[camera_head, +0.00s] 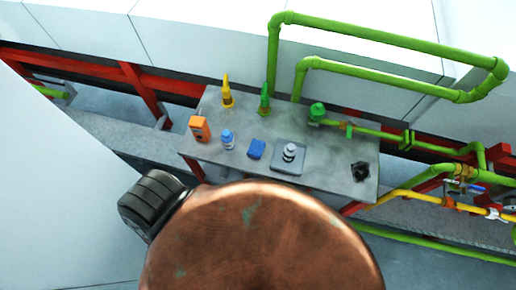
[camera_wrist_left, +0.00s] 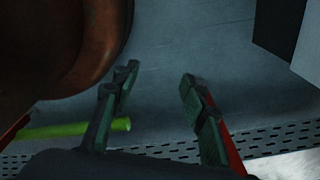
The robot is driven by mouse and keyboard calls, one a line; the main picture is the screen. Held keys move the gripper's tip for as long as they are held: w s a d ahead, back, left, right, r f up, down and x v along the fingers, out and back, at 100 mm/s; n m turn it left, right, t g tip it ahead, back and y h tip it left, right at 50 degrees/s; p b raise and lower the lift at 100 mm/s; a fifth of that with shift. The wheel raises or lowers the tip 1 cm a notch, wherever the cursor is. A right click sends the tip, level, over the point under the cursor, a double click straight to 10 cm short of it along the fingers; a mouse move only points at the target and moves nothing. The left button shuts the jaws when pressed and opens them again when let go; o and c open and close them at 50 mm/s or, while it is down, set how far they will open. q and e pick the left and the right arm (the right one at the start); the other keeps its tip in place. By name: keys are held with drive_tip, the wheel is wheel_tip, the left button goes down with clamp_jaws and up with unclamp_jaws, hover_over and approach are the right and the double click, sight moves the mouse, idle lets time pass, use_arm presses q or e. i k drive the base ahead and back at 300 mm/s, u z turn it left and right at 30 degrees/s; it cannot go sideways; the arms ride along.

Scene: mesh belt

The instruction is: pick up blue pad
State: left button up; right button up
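The blue pad (camera_head: 257,149) lies flat on the grey table (camera_head: 331,178) in the head view, between a blue-capped bottle (camera_head: 228,140) and a grey square plate with a stacked metal piece. Nothing covers the pad. My left gripper shows in the left wrist view (camera_wrist_left: 157,88), with its two dark green-padded fingers apart and nothing between them. It is over bare floor, and the pad is not in that view. Neither gripper shows in the head view, and my right gripper is in no frame.
The table also holds an orange box (camera_head: 200,129), yellow (camera_head: 227,95) and green (camera_head: 265,101) cone-tipped bottles, the grey plate (camera_head: 289,169) and a small black object (camera_head: 360,172). Green pipes (camera_head: 380,39) rise behind it; yellow piping is at right. A white panel (camera_head: 60,190) stands at left.

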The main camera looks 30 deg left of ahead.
sight(256, 148)
drive_tip(key=z, duration=1.35)
drive_tip(key=k, duration=0.8)
drive_tip(key=u, duration=0.95)
drive_tip(key=i, duration=0.5)
drive_tip(key=z, duration=0.05)
